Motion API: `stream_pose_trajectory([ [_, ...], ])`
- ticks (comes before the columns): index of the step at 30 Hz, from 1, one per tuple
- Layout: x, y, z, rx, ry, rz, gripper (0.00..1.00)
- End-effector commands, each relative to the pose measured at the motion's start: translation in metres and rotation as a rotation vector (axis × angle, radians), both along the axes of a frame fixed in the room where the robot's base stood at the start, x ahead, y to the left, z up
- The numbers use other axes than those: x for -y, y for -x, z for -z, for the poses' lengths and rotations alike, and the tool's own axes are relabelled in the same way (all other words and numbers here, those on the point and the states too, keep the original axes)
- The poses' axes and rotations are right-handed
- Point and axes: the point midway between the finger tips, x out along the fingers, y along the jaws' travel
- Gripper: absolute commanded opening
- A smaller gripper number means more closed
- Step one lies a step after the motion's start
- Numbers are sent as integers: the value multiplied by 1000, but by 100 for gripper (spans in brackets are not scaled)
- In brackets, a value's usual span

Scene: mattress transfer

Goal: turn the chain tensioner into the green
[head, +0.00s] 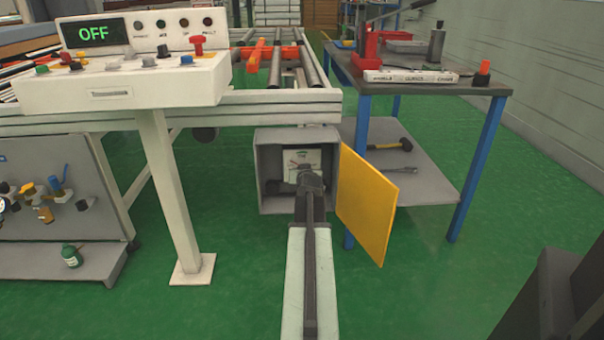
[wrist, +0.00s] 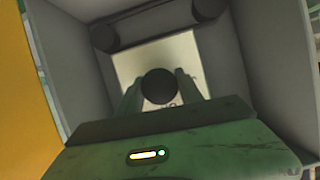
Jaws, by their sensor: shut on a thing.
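The chain tensioner sits in an open grey box (head: 268,155) under the conveyor frame. In the wrist view its dark round knob (wrist: 158,86) lies between my two fingers, in front of a pale plate. My gripper (head: 310,182) reaches into the box and is shut on the knob. In the head view a pale dial plate (head: 303,157) with a small green mark shows above my gripper. Its pointer is too small to read, and my arm hides its lower part. The knob is hidden in the head view.
The box's yellow door (head: 366,205) hangs open on the right, close to my arm. A blue-legged workbench (head: 474,165) stands behind it. A control panel (head: 135,85) reading OFF stands on a post at left. Two dark rollers (wrist: 155,22) with a belt or chain show inside the box.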

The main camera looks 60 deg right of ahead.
Motion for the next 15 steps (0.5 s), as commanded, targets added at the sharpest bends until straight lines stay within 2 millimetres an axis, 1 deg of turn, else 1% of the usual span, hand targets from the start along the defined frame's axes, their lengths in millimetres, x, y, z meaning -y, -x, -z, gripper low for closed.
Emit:
stream_pose_trajectory([
  [8, 4, 1, 0, 113, -73, 3, 3],
  [15, 5, 2, 1, 287, -195, 5, 3],
])
